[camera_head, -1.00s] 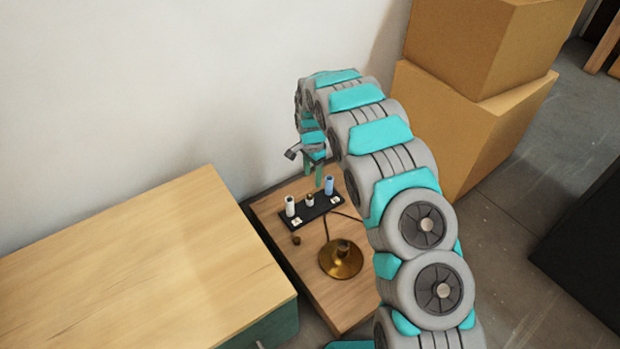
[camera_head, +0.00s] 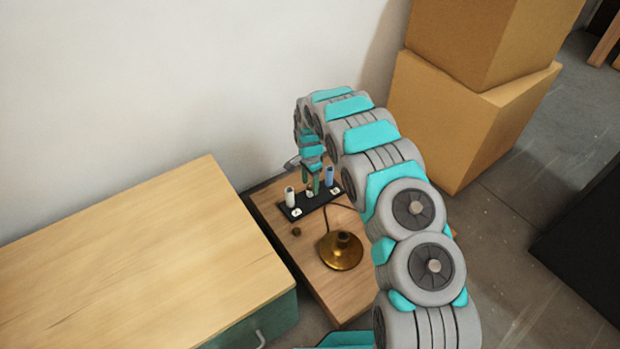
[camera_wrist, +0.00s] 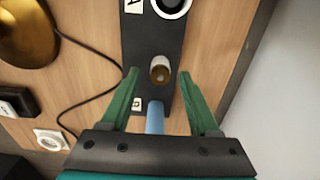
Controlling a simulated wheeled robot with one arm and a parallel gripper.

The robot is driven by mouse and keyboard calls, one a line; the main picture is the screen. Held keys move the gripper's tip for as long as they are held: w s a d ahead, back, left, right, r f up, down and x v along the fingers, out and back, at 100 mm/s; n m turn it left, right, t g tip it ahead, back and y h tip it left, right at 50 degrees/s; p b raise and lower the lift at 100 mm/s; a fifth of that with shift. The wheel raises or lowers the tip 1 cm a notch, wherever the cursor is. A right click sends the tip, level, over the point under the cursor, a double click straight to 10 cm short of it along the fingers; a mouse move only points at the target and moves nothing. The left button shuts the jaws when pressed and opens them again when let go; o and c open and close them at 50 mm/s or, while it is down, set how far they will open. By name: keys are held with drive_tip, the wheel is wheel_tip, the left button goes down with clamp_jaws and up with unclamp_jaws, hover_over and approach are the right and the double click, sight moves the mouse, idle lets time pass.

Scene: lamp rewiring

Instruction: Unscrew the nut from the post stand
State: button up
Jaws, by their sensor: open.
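The black post stand (camera_head: 291,214) lies on the small wooden table, with a white post (camera_head: 290,197) at its left, a short middle post, and a blue post (camera_head: 329,177) at its right. In the wrist view the middle post shows end-on with a small brass-coloured nut (camera_wrist: 160,70) at its top. My gripper (camera_head: 310,188) is open over the middle of the stand. In the wrist view its green fingers (camera_wrist: 160,77) are on either side of the nut, with a gap on both sides. In the head view the fingers partly hide the middle post.
A brass lamp base (camera_head: 341,252) with a dark cord stands in front of the stand. A small brown piece (camera_head: 296,232) lies beside the stand. A larger wooden-topped cabinet (camera_head: 130,260) is at the left. The wall is close behind, and cardboard boxes (camera_head: 455,120) are at the right.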

clamp_jaws()
drive_tip(key=c, duration=0.7)
unclamp_jaws()
clamp_jaws()
drive_tip(key=shift+r, duration=0.1)
drive_tip(key=shift+r+n+p, duration=0.1)
drive_tip(key=shift+n+p, duration=0.6)
drive_tip(key=shift+n, duration=0.3)
drive_tip(key=n+p, duration=0.2)
drive_tip(key=n, duration=0.1)
drive_tip(key=shift+n, duration=0.4)
drive_tip(key=shift+n+p, duration=0.35)
drive_tip(key=shift+n, duration=0.75)
